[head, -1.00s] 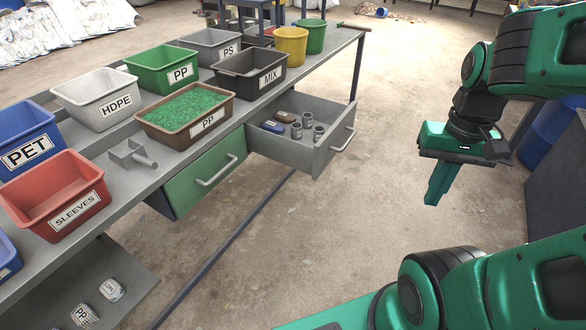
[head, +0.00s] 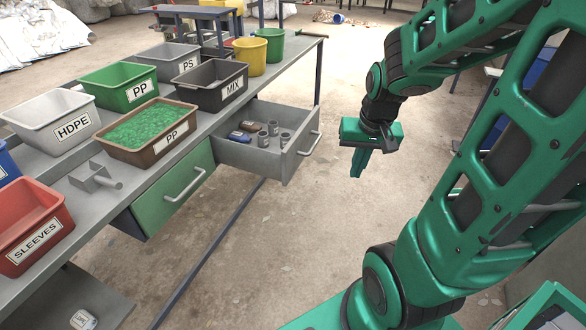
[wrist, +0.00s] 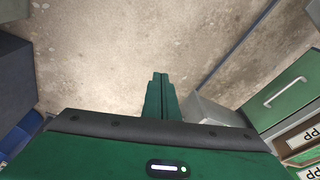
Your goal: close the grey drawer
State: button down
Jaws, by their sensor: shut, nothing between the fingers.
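The grey drawer (head: 262,160) stands pulled out from under the far part of the bench in the head view. Its handle (head: 310,144) is on its front face. Several small grey cylinders and a blue and a brown item lie inside. My gripper (head: 358,172) is shut and empty, pointing down over open floor to the right of the drawer front, apart from it. In the wrist view my gripper (wrist: 160,82) shows its fingers together, and a grey corner, likely of the drawer (wrist: 215,112), shows to their right.
The green drawer (head: 180,190) beside it is shut. The grey bench (head: 150,182) carries labelled bins, including a brown one (head: 185,142) with green flakes, and a small metal scoop (head: 95,178). The floor (head: 300,230) in front of the drawers is clear.

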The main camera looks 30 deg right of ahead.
jog(key=w+f+m+t, duration=0.1)
jog(key=w+f+t, duration=0.2)
jog(key=w+f, duration=0.45)
jog(key=w+f+m+t, duration=0.2)
jog(key=w+f, duration=0.3)
jog(key=w, duration=0.6)
send_near(290, 170)
notch_tip(290, 170, down, 3)
jog(key=s+d, duration=0.1)
jog(key=d, duration=0.2)
jog(key=shift+y, duration=0.3)
jog(key=shift+w+a+f, duration=0.15)
jog(key=shift+w+a, duration=0.5)
jog(key=shift+w, duration=0.2)
jog(key=shift+w+a+f, duration=0.2)
jog(key=shift+w+a, duration=0.45)
jog(key=shift+w, duration=0.25)
